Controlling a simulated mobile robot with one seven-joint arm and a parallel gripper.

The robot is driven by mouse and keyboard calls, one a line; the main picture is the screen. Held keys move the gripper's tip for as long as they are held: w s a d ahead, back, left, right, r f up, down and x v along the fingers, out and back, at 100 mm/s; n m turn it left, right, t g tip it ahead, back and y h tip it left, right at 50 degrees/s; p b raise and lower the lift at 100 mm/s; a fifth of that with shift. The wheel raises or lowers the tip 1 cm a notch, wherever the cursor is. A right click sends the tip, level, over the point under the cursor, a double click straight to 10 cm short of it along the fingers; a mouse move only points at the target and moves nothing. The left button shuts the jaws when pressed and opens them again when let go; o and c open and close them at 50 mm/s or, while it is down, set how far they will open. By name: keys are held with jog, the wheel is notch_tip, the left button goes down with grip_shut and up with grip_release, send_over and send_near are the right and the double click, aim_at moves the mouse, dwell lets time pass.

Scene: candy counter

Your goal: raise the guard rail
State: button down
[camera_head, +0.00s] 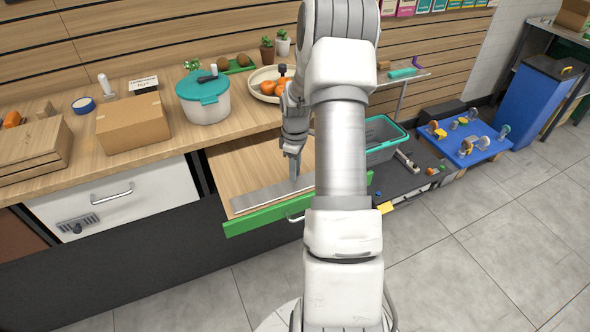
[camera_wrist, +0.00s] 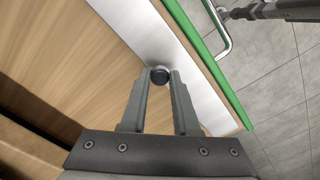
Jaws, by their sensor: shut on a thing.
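A long flat grey metal strip, which looks like the guard rail (camera_head: 255,196), lies along the inside of a pulled-out drawer's green front (camera_head: 262,219). It also shows in the wrist view as a pale band (camera_wrist: 200,105) beside the green edge. My gripper (camera_head: 294,168) reaches down to the strip near its right part. In the wrist view the fingertips (camera_wrist: 159,78) are closed about a small dark round knob (camera_wrist: 159,75) at the strip's inner edge. My arm hides the right end of the strip and drawer.
The drawer's wooden floor (camera_head: 240,165) is otherwise bare. A silver handle (camera_wrist: 222,40) sticks out from the green front. A teal-rimmed basket (camera_head: 382,145) stands to the right.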

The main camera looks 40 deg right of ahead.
aim_at(300, 187)
jog(key=shift+s, duration=0.1)
jog(key=s+t, duration=0.1)
jog(key=r+t+b, duration=0.1)
jog(key=t, duration=0.1)
jog(key=s+t+h+b, duration=0.1)
jog(key=shift+s+a+r+t, duration=0.15)
jog(key=shift+s+a+t, duration=0.15)
jog(key=shift+t, duration=0.1)
jog(key=s+t+b, duration=0.1)
jog(key=t, duration=0.1)
jog(key=s+t+h+b, duration=0.1)
jog(key=t+b, duration=0.1)
jog(key=shift+s+a+t, duration=0.25)
jog(key=shift+a+t, duration=0.05)
jog(key=shift+a, duration=0.1)
jog(key=shift+s+a+f+t+h+b, duration=0.15)
jog(key=shift+s+f+t+h+b, duration=0.25)
jog(key=shift+s+t+b, duration=0.65)
jog(key=shift+s+a+f+t+h+b, duration=0.15)
jog(key=shift+f+t+h+b, duration=0.4)
jog(key=shift+t, duration=1)
jog(key=shift+s+a+f+t+h+b, duration=0.1)
jog(key=shift+s+f+t+h+b, duration=0.15)
jog(key=shift+s+t+b, duration=0.7)
jog(key=shift+w+r+t, duration=0.15)
jog(key=shift+w+t, duration=0.05)
jog(key=shift+t, duration=0.25)
jog(key=c, duration=0.7)
grip_release()
